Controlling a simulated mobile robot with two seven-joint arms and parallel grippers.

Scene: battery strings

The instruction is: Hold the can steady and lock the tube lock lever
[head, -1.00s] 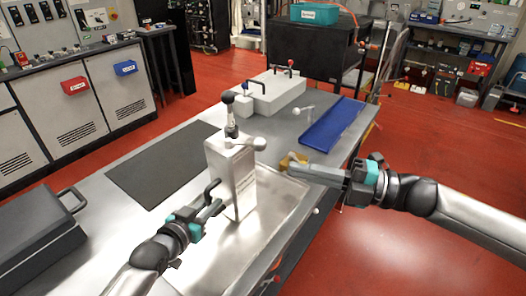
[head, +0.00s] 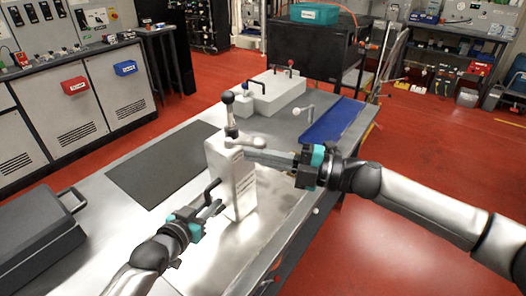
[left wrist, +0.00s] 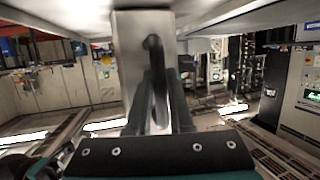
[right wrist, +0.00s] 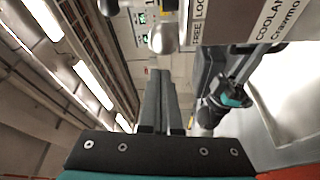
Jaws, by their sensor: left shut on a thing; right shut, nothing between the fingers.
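The pale metal can (head: 230,180) stands upright on the bench, with a dark handle on its left side. My left gripper (head: 218,206) is shut on this handle (left wrist: 155,70). A tube with a black ball (head: 228,97) rises from the can's top. The lock lever (head: 250,141) with a pale round end lies across the top, pointing right. My right gripper (head: 250,154) is shut and empty, its fingertips just below the lever. In the right wrist view the lever's round end (right wrist: 162,39) is just beyond the fingertips; I cannot tell whether they touch.
The can stands by a shallow metal tray (head: 272,198) near the bench's right edge. A dark mat (head: 160,165) lies behind it to the left. A black case (head: 38,245) is at the left. A white block (head: 277,92) and a blue tray (head: 332,121) are farther back.

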